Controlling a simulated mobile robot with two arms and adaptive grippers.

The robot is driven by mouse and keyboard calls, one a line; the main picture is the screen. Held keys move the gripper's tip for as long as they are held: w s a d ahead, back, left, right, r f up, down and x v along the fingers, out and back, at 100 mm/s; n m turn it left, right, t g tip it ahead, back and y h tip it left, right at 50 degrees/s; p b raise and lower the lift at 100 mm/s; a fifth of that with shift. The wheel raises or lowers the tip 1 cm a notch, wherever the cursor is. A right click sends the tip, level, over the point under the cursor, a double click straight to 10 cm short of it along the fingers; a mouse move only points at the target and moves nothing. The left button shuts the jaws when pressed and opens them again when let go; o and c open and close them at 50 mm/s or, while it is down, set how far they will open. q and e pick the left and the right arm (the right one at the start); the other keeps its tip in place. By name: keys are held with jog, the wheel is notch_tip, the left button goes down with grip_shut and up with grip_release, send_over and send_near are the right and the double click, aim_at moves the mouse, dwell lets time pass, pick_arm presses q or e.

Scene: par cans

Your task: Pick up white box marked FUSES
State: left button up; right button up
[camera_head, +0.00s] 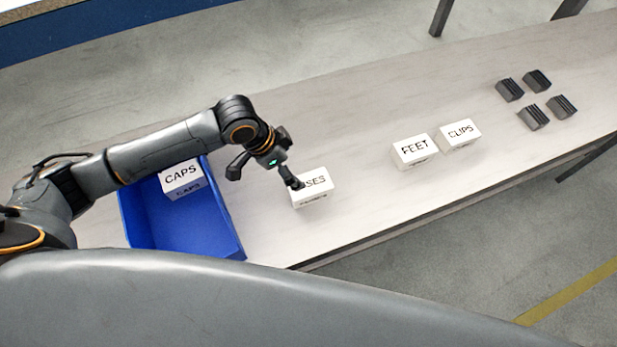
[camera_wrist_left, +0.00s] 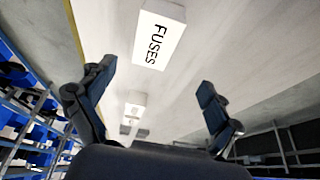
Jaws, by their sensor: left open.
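The white box marked FUSES (camera_head: 313,192) stands on the table near its front edge, right of the blue bin. My left gripper (camera_head: 264,178) is open beside and partly in front of it, and hides the first letters of its label. In the left wrist view the FUSES box (camera_wrist_left: 160,36) shows whole label and all, beyond the open fingers (camera_wrist_left: 155,95) and at the top of the picture. Nothing is between the fingers. My right gripper is not in view.
A blue bin (camera_head: 222,222) left of the FUSES box holds a white CAPS box (camera_head: 181,178). White FEET (camera_head: 415,150) and CLIPS (camera_head: 460,134) boxes stand to the right. Several dark ribbed blocks (camera_head: 534,118) lie farther right. The table (camera_head: 350,115) behind the FUSES box is clear.

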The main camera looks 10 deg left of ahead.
aim_at(308, 184)
pick_arm(q)
jog(key=x, duration=0.6)
jog(key=shift+s+d+r, duration=0.1)
jog(key=shift+s+d, duration=0.15)
jog(key=shift+w+f, duration=0.1)
jog(key=shift+f, duration=0.2)
jog(key=shift+d+f, duration=0.15)
jog(key=shift+f, duration=0.05)
jog(key=p+x, duration=0.1)
jog(key=x, duration=0.3)
jog(key=shift+d+f, duration=0.1)
jog(key=shift+f, duration=0.05)
jog(key=shift+d+f, duration=0.1)
jog(key=shift+f, duration=0.15)
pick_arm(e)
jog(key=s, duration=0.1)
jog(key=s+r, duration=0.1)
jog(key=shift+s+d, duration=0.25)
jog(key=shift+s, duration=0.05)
pick_arm(q)
jog(key=shift+f, duration=0.2)
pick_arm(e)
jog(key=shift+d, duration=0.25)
